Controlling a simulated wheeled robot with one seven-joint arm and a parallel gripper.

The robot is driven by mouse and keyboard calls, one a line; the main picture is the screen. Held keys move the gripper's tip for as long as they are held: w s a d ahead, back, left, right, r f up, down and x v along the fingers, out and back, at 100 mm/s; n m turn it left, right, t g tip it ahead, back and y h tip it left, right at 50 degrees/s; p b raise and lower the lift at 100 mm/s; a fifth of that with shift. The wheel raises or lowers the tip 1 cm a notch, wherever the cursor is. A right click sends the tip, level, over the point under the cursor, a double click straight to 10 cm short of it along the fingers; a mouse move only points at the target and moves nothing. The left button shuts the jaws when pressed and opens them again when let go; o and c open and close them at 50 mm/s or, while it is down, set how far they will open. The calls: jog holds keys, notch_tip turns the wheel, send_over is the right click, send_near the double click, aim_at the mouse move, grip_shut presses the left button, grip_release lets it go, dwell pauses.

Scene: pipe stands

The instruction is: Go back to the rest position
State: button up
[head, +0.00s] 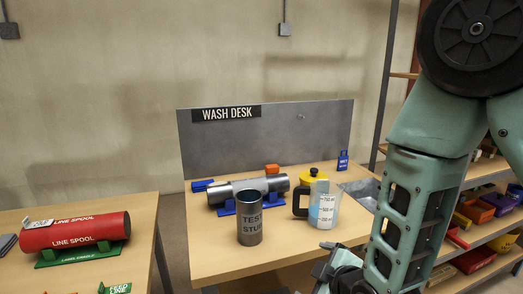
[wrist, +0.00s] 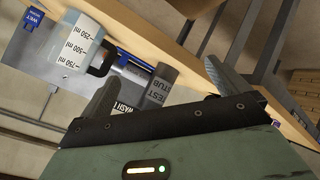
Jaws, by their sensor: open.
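My gripper (wrist: 162,72) is open, its two fingers spread with nothing between them in the wrist view. In the head view my gripper (head: 332,270) is low, by the front right edge of the wash desk (head: 197,249), partly hidden by my arm and the frame edge. The grey test stub (head: 249,222) stands upright on the desk, apart from my gripper. It also shows beyond the fingers in the wrist view (wrist: 161,82). A clear measuring jug (head: 324,207) with pale blue contents stands right of the stub. The wrist view shows the jug too (wrist: 84,45).
A silver pipe (head: 232,190) lies across blue stands (head: 227,209) behind the stub. A red line spool (head: 75,232) rests on a left table. Loaded shelves (head: 480,222) stand right.

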jog(key=s+d+r+m+g+h, duration=0.1)
jog(key=s+r+g, duration=0.4)
jog(key=s, duration=0.6)
jog(key=s+d+r+m+g+h, duration=0.1)
jog(key=s+r+m+g, duration=0.3)
jog(key=s, duration=0.7)
jog(key=shift+s+d+r+m+g+h, duration=0.2)
jog(key=shift+s+r+m+g+h, duration=0.1)
jog(key=shift+r+g+h, duration=0.45)
jog(key=shift+r, duration=0.15)
